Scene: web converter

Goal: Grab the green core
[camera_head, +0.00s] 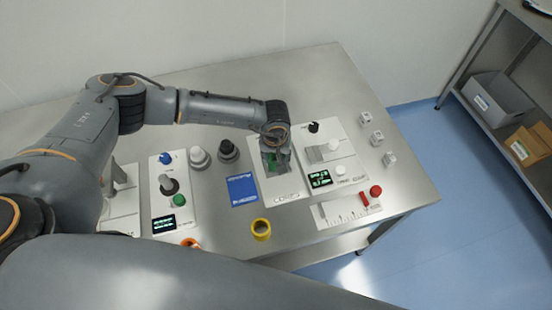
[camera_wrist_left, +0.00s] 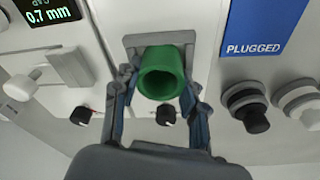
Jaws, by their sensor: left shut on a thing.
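The green core (camera_wrist_left: 161,72) is a short hollow tube, seen end-on in the left wrist view, in front of a grey square fitting (camera_wrist_left: 133,41) on a white panel. My left gripper (camera_wrist_left: 160,90) is shut on it, with one finger on each side. In the head view, my left gripper (camera_head: 275,160) reaches down over a white station (camera_head: 284,188), and only bits of green show between the fingers. The core's far end is hidden, so I cannot tell whether it still touches the fitting. My right gripper is not in view.
A yellow ring (camera_head: 261,229) stands near the table's front edge. A blue sign (camera_head: 242,190) lies left of the station. A panel with a screen (camera_head: 320,179), a ruler-like strip with red parts (camera_head: 340,211) and small white blocks (camera_head: 377,138) are to the right.

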